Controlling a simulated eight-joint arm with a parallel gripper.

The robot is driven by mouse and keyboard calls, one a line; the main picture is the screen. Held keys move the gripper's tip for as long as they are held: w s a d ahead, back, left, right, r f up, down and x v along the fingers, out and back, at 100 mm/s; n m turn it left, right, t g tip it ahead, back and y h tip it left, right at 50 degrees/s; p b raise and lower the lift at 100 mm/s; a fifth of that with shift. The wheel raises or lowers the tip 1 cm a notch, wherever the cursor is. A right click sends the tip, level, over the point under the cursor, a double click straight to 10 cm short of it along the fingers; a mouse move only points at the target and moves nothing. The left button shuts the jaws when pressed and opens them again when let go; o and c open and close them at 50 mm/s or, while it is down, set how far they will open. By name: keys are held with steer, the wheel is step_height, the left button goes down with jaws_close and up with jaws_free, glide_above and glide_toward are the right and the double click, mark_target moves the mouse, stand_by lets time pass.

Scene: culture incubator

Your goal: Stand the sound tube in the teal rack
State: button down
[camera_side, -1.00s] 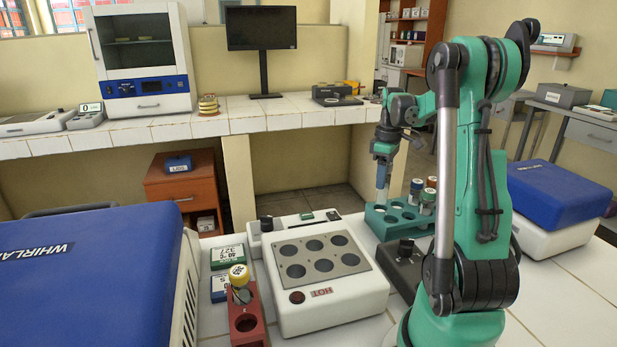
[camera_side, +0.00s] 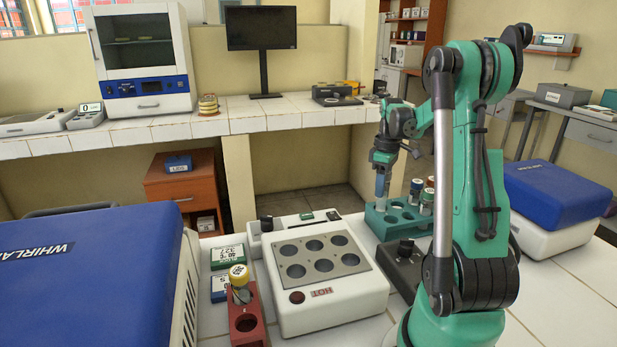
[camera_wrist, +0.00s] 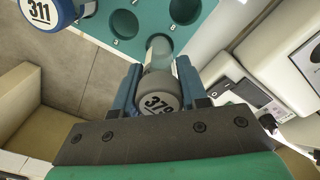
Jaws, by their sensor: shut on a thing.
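My gripper (camera_wrist: 157,90) is shut on a clear tube with a grey cap marked 379 (camera_wrist: 157,103). In the side view my gripper (camera_side: 383,164) holds this tube (camera_side: 381,187) upright over the left part of the teal rack (camera_side: 376,222). In the wrist view the tube's lower end is at a hole of the teal rack (camera_wrist: 183,12); whether it has entered the hole I cannot tell. Several capped tubes stand in the rack's right side, among them a blue-capped one (camera_side: 416,186). A blue-capped tube marked 311 (camera_wrist: 46,10) shows at upper left in the wrist view.
A white heating block marked HOT (camera_side: 335,300) stands left of the rack. A dark device with a knob (camera_side: 403,262) stands in front of the rack. A red rack (camera_side: 244,318) holds a yellow-capped tube (camera_side: 238,274). A blue-lidded machine (camera_side: 90,270) fills the lower left.

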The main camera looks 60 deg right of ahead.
mark_target(379, 211)
steer(key=shift+f, duration=1.6)
steer(key=shift+c, duration=0.3)
jaws_free()
steer(key=shift+r, duration=3.8)
